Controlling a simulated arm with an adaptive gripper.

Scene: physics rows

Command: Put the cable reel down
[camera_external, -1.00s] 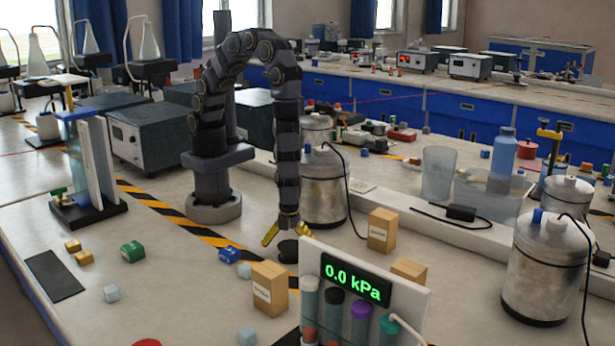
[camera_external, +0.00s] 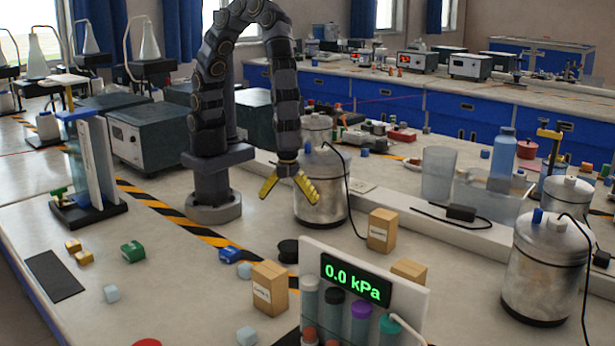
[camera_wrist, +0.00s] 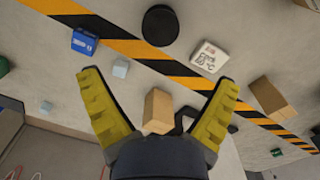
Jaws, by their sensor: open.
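The black round object (camera_external: 288,250), which looks like the cable reel, sits on the bench just right of the blue block, behind a cardboard box and the pressure panel. In the wrist view the dark disc (camera_wrist: 160,25) lies flat near the top edge, beyond the fingertips. My gripper (camera_external: 290,197) hangs above it with its yellow fingers spread wide, empty and clear of the reel. The wrist view also shows the open fingers (camera_wrist: 160,78), with nothing held between them.
Cardboard boxes (camera_external: 269,288) (camera_external: 381,230) and the 0.0 kPa panel (camera_external: 420,297) stand near the reel. A metal canister (camera_external: 321,208) is close right of my gripper. A blue block (camera_external: 229,254) lies left of the reel. Bench space at the left front is mostly clear.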

